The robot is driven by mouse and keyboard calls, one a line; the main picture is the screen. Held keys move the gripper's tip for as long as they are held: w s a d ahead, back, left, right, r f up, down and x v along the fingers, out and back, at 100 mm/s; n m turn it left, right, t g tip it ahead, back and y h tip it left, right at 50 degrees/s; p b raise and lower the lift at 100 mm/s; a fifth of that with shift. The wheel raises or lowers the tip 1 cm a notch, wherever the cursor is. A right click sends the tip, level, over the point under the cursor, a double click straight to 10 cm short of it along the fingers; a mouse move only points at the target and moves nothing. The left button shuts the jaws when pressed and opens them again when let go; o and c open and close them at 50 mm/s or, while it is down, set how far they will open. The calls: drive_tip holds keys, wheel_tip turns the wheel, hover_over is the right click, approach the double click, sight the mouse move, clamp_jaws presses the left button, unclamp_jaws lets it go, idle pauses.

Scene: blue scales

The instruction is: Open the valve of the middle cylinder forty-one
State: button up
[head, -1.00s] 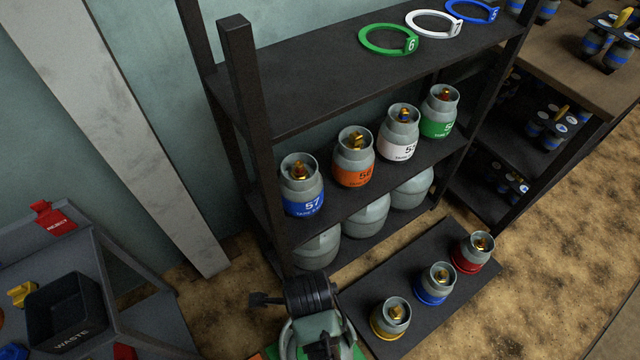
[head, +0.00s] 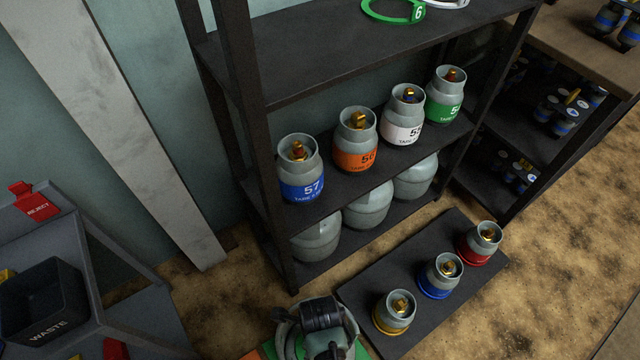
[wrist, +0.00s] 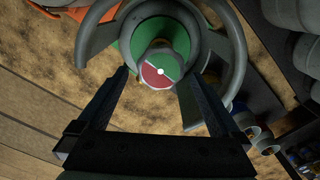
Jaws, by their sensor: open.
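In the wrist view, a grey cylinder with a broken-ring collar (wrist: 236,50) and green around its neck lies ahead. Its valve carries a round red-and-green disc (wrist: 160,72) with a white centre dot. My gripper (wrist: 162,76) is open, one finger on each side of the disc, with no clear contact. In the head view, part of this grey cylinder (head: 284,334) shows at the bottom, behind my arm, which hides the gripper's fingers and the valve. No number is readable on it, so I cannot tell whether it is forty-one.
A dark mat (head: 455,225) holds yellow-based (head: 397,312), blue-based (head: 440,276) and red-based (head: 481,243) cylinders, right of my arm. A black shelf (head: 300,85) with numbered cylinders stands behind. A grey stand with a waste bin (head: 45,300) is at left. Sandy floor is free at right.

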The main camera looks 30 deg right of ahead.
drive_tip(key=shift+f, duration=0.5)
drive_tip(key=c, duration=1.2)
drive_tip(key=shift+r, duration=0.1)
drive_tip(key=shift+c, duration=0.2)
